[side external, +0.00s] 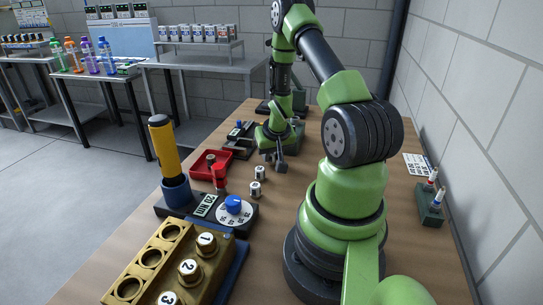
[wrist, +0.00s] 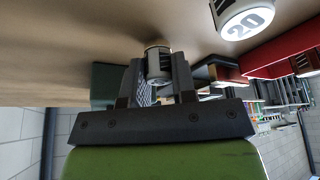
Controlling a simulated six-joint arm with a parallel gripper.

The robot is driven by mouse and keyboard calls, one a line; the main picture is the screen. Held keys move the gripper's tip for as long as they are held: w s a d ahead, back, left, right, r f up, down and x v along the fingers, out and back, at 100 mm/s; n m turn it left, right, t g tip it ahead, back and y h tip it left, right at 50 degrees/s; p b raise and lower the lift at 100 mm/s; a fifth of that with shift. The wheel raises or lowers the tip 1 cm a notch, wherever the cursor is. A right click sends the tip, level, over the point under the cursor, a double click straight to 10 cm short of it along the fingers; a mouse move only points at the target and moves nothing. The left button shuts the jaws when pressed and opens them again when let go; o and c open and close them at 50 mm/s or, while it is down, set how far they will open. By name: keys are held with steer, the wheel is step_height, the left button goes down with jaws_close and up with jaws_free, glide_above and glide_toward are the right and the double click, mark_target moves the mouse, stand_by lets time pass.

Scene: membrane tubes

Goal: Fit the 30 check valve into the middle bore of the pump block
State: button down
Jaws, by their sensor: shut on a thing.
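My gripper (side external: 278,163) is low over the table at the far side, beyond the two loose valves. In the wrist view my gripper (wrist: 157,85) is shut on a small silver check valve (wrist: 158,63) with a brass-coloured end; its number cannot be read. The brass pump block (side external: 145,246) is in the near left of the side view. It has a row of round open bores, the middle one (side external: 151,258) between two others, beside white-topped parts numbered 1, 2 and 3. The gripper is well away from the block.
Two silver valves (side external: 255,190) stand on the table; one marked 20 (wrist: 243,22) shows in the wrist view. A red tray (side external: 210,167), a yellow-handled tool (side external: 164,145) in a blue holder and a dial unit (side external: 234,208) lie between gripper and block.

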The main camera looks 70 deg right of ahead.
step_height(320, 180, up, 10)
steer(key=shift+f, duration=0.25)
steer(key=w+a+r+n, duration=0.1)
steer(key=w+a+n, duration=0.1)
steer(key=a, duration=0.3)
steer(key=w+a+r+n+t+y, duration=0.1)
steer(key=w+a+r+n, duration=0.1)
steer(key=a, duration=0.3)
steer(key=w+a+r+n, duration=0.1)
steer(key=w+a+n, duration=0.1)
steer(key=w+a, duration=0.2)
steer(key=shift+w+a+r+t+y, duration=0.1)
steer(key=shift+a+r+t+y, duration=0.1)
steer(key=shift+a+t+y, duration=0.15)
steer(key=a+r+n+y, duration=0.25)
steer(key=a+n, duration=0.25)
steer(key=a, duration=0.8)
steer(key=m+h, duration=0.3)
steer(key=m, duration=0.3)
glide_above(149, 255)
steer(key=s, duration=0.1)
steer(key=shift+s+a+f, duration=0.15)
steer(key=shift+a+f, duration=0.15)
steer(key=shift+a, duration=0.05)
steer(key=shift+n, duration=0.3)
steer(key=shift+f, duration=2.9)
steer(key=shift+f, duration=0.95)
